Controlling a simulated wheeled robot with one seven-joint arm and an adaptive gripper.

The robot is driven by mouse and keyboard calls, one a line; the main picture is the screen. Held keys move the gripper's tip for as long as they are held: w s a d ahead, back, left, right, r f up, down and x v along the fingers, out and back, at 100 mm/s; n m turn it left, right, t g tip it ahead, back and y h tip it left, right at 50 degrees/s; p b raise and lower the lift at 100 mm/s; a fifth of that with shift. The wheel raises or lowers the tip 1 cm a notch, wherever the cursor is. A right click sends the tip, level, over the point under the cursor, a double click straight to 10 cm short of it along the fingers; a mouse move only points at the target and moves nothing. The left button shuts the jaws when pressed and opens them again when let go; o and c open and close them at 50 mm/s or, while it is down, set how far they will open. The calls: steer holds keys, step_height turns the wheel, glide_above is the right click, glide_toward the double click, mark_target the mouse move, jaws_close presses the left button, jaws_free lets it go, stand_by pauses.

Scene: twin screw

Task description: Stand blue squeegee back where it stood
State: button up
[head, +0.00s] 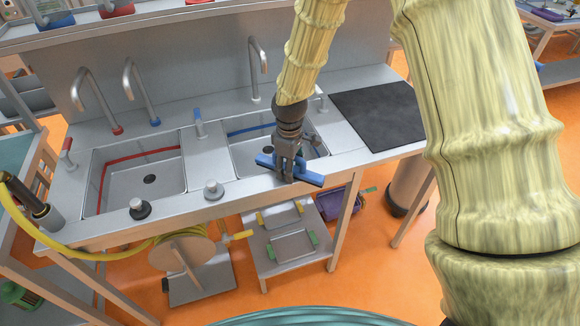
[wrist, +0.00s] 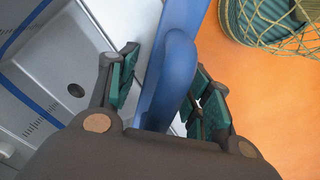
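The blue squeegee (head: 308,178) lies along the front edge of the right sink, its long bar running slightly down to the right. In the wrist view its blue handle (wrist: 180,75) rises between my fingers. My gripper (head: 288,172) points down at the squeegee. In the wrist view my gripper (wrist: 168,98) has its green-padded fingers on either side of the handle. A light gap shows between the left pad and the handle; the right pad is close to the handle, and I cannot tell if it touches. The squeegee's underside is hidden.
The right sink (head: 240,158) has a blue stripe, the left sink (head: 112,190) a red one. Tall taps stand behind them. A black plate (head: 380,112) lies at right. A yellow hose (head: 90,252) and reel (head: 182,250) hang below left. A stepped stand (head: 290,248) is beneath.

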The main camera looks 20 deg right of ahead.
steer(key=shift+r, duration=0.1)
steer(key=shift+r+b, duration=1.6)
steer(key=shift+r, duration=4.45)
steer(key=shift+d, duration=0.1)
